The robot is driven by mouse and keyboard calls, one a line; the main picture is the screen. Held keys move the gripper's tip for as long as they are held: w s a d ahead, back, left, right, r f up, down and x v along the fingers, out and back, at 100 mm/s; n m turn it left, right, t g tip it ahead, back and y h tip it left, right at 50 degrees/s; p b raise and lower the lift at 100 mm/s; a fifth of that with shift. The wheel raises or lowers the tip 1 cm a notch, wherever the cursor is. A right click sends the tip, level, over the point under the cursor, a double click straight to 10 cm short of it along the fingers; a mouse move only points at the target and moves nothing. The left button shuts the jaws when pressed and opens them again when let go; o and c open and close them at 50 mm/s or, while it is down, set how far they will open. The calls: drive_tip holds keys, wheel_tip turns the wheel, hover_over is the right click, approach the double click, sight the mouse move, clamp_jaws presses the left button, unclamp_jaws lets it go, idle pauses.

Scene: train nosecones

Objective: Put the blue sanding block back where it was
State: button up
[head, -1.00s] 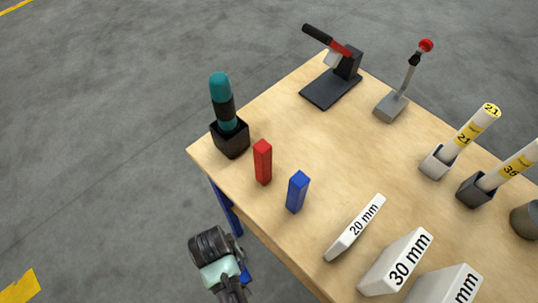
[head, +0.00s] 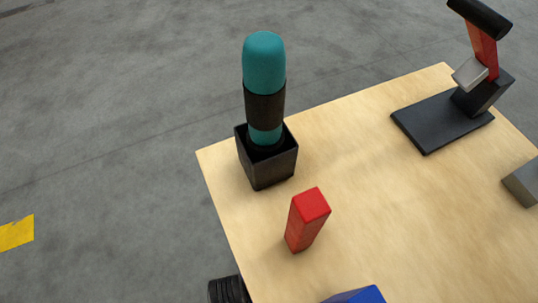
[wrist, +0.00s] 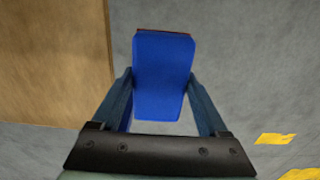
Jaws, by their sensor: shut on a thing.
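The blue sanding block (wrist: 163,92) is in my gripper (wrist: 160,76) in the wrist view. It has a thin dark brown edge at its far end. The two fingers are shut on its sides. Bare grey floor shows behind the block, with the table (wrist: 50,60) to the left. In the head view the fingers and the held block are out of frame; only a dark part of my arm shows at the bottom edge.
On the wooden table (head: 390,210) stand a red block (head: 307,220), a blue bar (head: 358,296) cut off by the frame, a black holder (head: 266,170) with a teal-and-black tool (head: 264,65), and a black-based lever device (head: 440,120). The back middle is clear.

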drive_tip(key=w+d, duration=0.2)
drive_tip(key=d, duration=0.3)
drive_tip(key=w+d+b, duration=0.1)
drive_tip(key=d, duration=0.4)
drive_tip(key=w+d+b, duration=0.1)
drive_tip(key=w+d, duration=0.1)
drive_tip(key=d, duration=0.3)
drive_tip(key=shift+w+d, duration=0.15)
drive_tip(key=shift+w, duration=0.15)
drive_tip(key=shift+w+d, duration=0.15)
drive_tip(key=shift+d, duration=0.4)
drive_tip(key=shift+a+f+b, duration=0.15)
drive_tip(key=shift+f+b, duration=0.7)
drive_tip(key=shift+f, duration=0.85)
drive_tip(key=shift+f, duration=0.2)
drive_tip(key=o, duration=1.2)
wheel_tip(320, 180, up, 8)
drive_tip(key=p, duration=0.3)
